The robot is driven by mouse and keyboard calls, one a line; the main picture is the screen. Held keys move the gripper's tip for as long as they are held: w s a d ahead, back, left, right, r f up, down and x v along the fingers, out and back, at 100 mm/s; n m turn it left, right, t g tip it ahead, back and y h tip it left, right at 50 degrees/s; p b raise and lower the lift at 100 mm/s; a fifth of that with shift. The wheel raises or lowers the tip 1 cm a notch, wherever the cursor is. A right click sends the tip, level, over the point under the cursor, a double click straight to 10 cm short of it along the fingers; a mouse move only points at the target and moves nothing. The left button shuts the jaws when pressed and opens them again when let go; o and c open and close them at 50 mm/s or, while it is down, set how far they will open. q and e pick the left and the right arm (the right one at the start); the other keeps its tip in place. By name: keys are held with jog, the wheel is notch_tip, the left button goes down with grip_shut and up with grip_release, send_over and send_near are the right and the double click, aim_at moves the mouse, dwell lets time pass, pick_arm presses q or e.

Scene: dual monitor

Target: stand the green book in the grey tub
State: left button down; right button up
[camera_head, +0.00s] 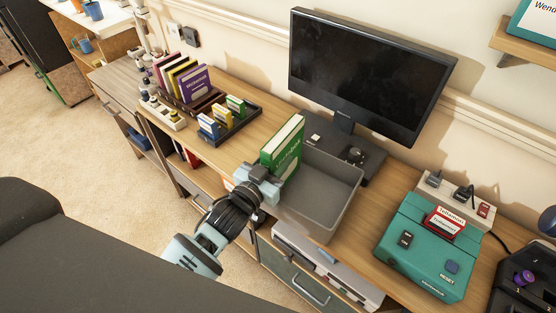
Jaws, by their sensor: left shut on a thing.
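The green book (288,146) is upright and tilted a little, with its white page edge facing up. My left gripper (262,181) is shut on the lower near part of the book. The grey tub (345,203) stands open on the desk, just right of the book, and its visible inside is empty. The book overlaps the tub's left end in the picture. I cannot tell whether its lower edge is inside the tub or above the rim, as the gripper hides it. My right gripper is not in view.
A black monitor (368,75) stands behind the tub. A teal box (426,248) with a red-labelled cartridge sits to the right. Several upright books (187,78) and a dark divided tray (232,128) with small boxes are at left. Some bare desk lies left of the book.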

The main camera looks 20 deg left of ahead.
pick_arm(q)
jog(key=shift+f, duration=0.15)
jog(key=c, duration=1.2)
grip_release()
jog(key=shift+o, duration=0.2)
jog(key=shift+s+r, duration=0.1)
jog(key=shift+r, duration=0.1)
jog(key=v, duration=1.1)
jog(key=shift+s+a+b, duration=0.15)
jog(key=shift+s+b, duration=0.15)
jog(key=shift+s, duration=0.05)
jog(key=shift+f, duration=0.1)
